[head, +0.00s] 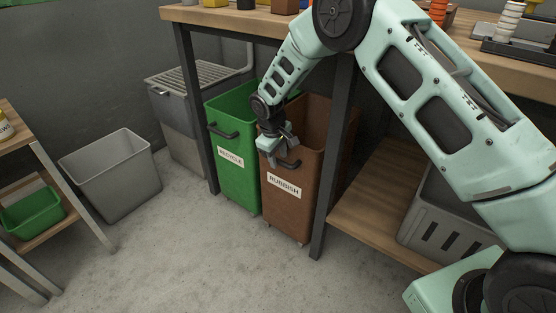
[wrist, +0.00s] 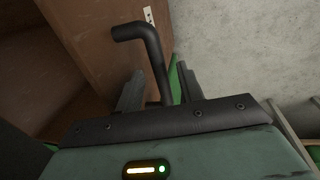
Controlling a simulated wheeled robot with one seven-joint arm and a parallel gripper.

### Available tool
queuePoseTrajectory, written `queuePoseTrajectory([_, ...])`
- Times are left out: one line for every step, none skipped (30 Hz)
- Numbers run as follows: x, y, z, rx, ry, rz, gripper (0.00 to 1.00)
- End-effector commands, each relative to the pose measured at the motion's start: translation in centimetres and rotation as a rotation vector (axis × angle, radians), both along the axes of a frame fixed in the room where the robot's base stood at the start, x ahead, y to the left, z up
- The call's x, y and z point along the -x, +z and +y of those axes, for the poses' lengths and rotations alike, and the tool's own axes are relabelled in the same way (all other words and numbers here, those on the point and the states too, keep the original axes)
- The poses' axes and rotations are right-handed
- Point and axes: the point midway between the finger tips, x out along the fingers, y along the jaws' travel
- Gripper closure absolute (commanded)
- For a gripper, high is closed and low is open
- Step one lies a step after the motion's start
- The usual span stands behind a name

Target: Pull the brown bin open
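The brown bin (head: 291,200), labelled RUBBISH, stands upright under the workbench beside the green bin, between the bench legs. Its black handle (head: 291,162) sticks out from the upper front. My gripper (head: 275,156) is at the left part of that handle. In the wrist view the brown bin (wrist: 95,40) fills the upper left, and the dark bent handle (wrist: 152,55) runs down between the two fingers of my gripper (wrist: 160,88). The fingers are apart, with a gap visible on each side of the handle.
The green bin (head: 236,170), labelled RECYCLE, stands just left of the brown one. A bench leg (head: 335,160) is close on the right. A grey open bin (head: 112,180) stands at the left. The concrete floor (head: 215,265) in front is clear.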

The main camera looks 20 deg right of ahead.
Motion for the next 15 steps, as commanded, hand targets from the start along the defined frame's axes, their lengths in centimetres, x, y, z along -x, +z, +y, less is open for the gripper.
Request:
queuePoseTrajectory([-0.05,-0.34,-0.06,0.0,0.0,0.0,0.62])
queuePoseTrajectory([-0.07,-0.43,-0.08,0.0,0.0,0.0,0.62])
queuePoseTrajectory([-0.08,-0.51,-0.09,0.0,0.0,0.0,0.62])
queuePoseTrajectory([-0.08,-0.54,-0.1,0.0,0.0,0.0,0.62])
queuePoseTrajectory([-0.08,-0.56,-0.1,-0.001,0.0,-0.001,0.62])
queuePoseTrajectory([-0.09,-0.55,-0.11,-0.001,0.0,-0.001,0.62])
queuePoseTrajectory([-0.09,-0.54,-0.11,-0.001,0.0,-0.001,0.62])
queuePoseTrajectory([-0.1,-0.54,-0.1,-0.001,0.0,-0.001,0.62])
queuePoseTrajectory([-0.1,-0.53,-0.1,-0.001,0.0,-0.001,0.62])
queuePoseTrajectory([-0.08,-0.54,-0.1,-0.001,0.0,-0.001,0.62])
queuePoseTrajectory([-0.09,-0.53,-0.09,-0.001,0.0,-0.001,0.62])
queuePoseTrajectory([-0.09,-0.53,-0.09,-0.001,0.0,-0.001,0.71])
queuePoseTrajectory([-0.09,-0.53,-0.09,-0.001,0.0,-0.001,0.79])
queuePoseTrajectory([-0.09,-0.53,-0.09,-0.001,0.0,-0.001,0.87])
queuePoseTrajectory([-0.09,-0.53,-0.09,-0.001,0.0,-0.001,0.98])
